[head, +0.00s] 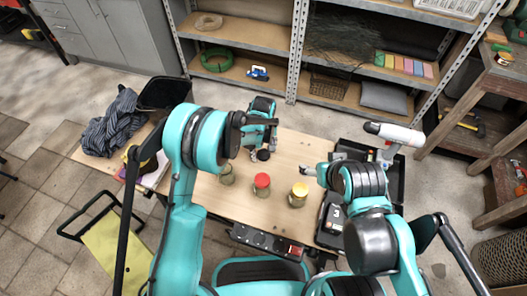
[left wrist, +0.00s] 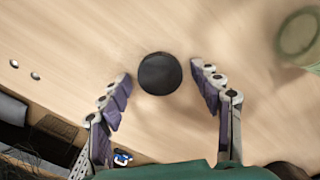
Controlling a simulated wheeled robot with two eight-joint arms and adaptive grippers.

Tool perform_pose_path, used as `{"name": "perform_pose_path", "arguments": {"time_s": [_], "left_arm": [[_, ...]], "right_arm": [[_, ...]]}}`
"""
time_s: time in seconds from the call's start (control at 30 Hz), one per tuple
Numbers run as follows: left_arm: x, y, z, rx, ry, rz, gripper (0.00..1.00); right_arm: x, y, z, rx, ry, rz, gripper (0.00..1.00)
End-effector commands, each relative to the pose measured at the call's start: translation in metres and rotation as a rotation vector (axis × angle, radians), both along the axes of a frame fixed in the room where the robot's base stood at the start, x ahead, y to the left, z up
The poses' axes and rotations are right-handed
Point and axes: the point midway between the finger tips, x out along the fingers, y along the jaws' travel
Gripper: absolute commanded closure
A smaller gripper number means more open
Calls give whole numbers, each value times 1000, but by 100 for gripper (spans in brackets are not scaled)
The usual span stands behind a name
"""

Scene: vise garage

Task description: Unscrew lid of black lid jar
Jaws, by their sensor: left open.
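A black round lid (left wrist: 160,74) shows from above between the open fingers of my left gripper (left wrist: 161,78) in the left wrist view, with a gap on both sides. In the head view the lid (head: 263,155) is a small dark disc on the wooden table, just below my left gripper (head: 259,149). A greenish glass jar (head: 227,174) stands to its left with no lid visible on it. Its pale round top also shows at the right edge of the left wrist view (left wrist: 298,34). My right gripper (head: 308,171) hovers over the table; its opening is unclear.
A red-lidded jar (head: 262,185) and a yellow-lidded jar (head: 299,195) stand in the middle of the table. A power strip (head: 267,242) runs along the near edge. A white and grey power tool (head: 393,134) stands by a black case at the right. Shelves stand behind.

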Motion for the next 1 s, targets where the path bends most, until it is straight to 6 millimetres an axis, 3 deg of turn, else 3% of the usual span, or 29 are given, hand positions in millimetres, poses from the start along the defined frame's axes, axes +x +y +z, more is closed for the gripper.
{"name": "perform_pose_path", "arguments": {"time_s": [0.23, 0.5, 0.7, 1.0], "left_arm": [[0, 0, 17, 0, 0, 0, 36], [0, 0, 77, 0, 0, 0, 36], [0, 0, 111, 0, 0, 0, 36], [0, 0, 124, 0, 0, 0, 36]], "right_arm": [[0, 0, 10, 0, 0, 0, 26], [0, 0, 34, 0, 0, 0, 26], [0, 0, 46, 0, 0, 0, 26], [0, 0, 49, 0, 0, 0, 26]]}}
